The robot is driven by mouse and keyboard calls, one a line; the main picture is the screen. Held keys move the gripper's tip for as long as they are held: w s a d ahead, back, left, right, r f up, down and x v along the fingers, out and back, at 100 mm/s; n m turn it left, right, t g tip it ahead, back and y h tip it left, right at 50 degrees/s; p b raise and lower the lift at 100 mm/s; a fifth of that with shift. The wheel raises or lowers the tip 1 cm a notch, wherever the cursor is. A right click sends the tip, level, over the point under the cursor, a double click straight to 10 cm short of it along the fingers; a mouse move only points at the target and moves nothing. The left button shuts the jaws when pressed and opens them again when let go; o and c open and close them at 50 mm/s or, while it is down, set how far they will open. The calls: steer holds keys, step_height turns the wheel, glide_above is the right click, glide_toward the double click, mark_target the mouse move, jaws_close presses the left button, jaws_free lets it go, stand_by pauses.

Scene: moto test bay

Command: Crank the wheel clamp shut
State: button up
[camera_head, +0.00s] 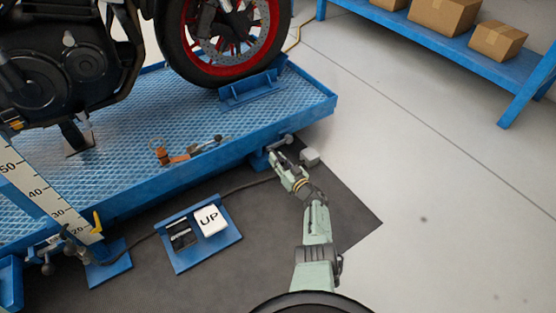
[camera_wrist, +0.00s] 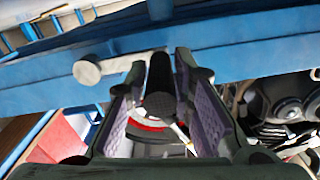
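The wheel clamp (camera_head: 250,90) is a blue bracket at the foot of the red-rimmed front wheel (camera_head: 222,75) on the blue lift platform (camera_head: 120,150). Its jaw gap is hard to make out. The crank (camera_head: 286,141) sits low at the platform's near right corner, partly hidden by my gripper (camera_head: 280,163). In the wrist view, a pale crank arm runs from a grey round hub (camera_wrist: 87,72) to a black handle (camera_wrist: 160,88). The handle points towards me between the two purple-padded fingers of my gripper (camera_wrist: 157,75). The fingers are open around it, with narrow gaps showing on both sides.
A foot pedal box marked UP (camera_head: 208,222) lies on the dark mat left of my arm. Small tools (camera_head: 185,151) lie on the platform. Clear floor lies right; a blue shelf with boxes (camera_head: 445,15) stands behind.

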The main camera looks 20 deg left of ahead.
jaws_close()
stand_by(0.3)
steer(key=shift+a+r, duration=0.1)
steer(key=shift+r, duration=0.05)
